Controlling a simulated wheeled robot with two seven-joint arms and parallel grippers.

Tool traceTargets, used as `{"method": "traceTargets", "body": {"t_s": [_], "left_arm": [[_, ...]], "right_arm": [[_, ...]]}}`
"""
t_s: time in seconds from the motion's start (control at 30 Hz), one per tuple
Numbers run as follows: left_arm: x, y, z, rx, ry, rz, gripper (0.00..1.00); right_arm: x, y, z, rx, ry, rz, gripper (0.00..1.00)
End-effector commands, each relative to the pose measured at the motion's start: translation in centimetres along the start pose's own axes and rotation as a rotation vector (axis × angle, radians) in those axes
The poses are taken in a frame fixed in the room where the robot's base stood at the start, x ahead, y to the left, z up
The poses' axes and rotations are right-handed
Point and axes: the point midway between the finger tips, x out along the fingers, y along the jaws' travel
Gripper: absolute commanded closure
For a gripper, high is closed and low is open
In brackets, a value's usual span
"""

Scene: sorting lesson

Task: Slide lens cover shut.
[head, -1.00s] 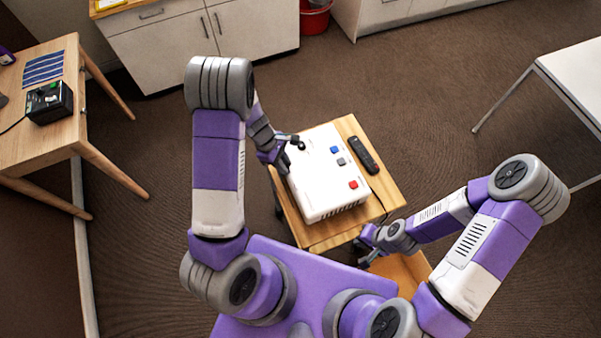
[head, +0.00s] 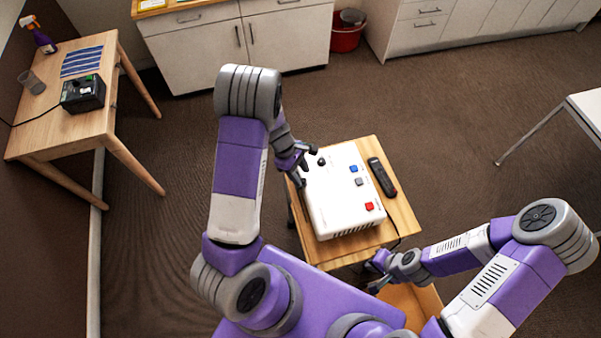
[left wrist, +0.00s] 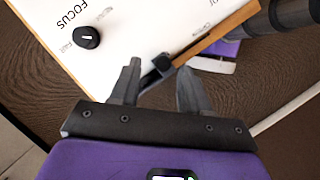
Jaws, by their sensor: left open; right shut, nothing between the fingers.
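A white device (head: 335,200) with a black focus knob (head: 321,161) lies on a small wooden table. In the left wrist view the knob (left wrist: 86,38) sits beside the printed word FOCUS. A small black tab (left wrist: 154,76), perhaps the lens cover's slider, shows at the device's edge. My left gripper (left wrist: 160,68) is open, with its fingertips on either side of the tab; contact cannot be told. In the head view my left gripper (head: 303,172) is at the device's left edge. The lens itself is not visible. My right gripper (head: 376,277) is shut and empty, below the table's near right corner.
Blue, grey and red buttons (head: 369,206) are on the device's right side. A black remote (head: 382,177) lies to its right on the wooden table (head: 405,222). A desk (head: 45,130) with a black box stands far left. Open floor lies to the right.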

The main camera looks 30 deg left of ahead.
Motion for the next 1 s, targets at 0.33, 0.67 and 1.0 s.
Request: {"method": "traceTargets", "body": {"t_s": [0.33, 0.67, 1.0], "left_arm": [[-5.7, 0.1, 0.0, 0.001, 0.001, 0.006, 0.54], [-6.7, 0.1, 0.0, -0.001, 0.001, 0.003, 0.54], [-6.7, 0.1, 0.0, -0.001, 0.001, 0.003, 0.54]], "right_arm": [[-0.7, -0.3, 0.0, 0.000, 0.000, 0.000, 1.00], [-0.8, -0.3, 0.0, 0.000, 0.000, 0.000, 1.00], [-0.8, -0.3, 0.0, 0.000, 0.000, 0.000, 1.00]]}}
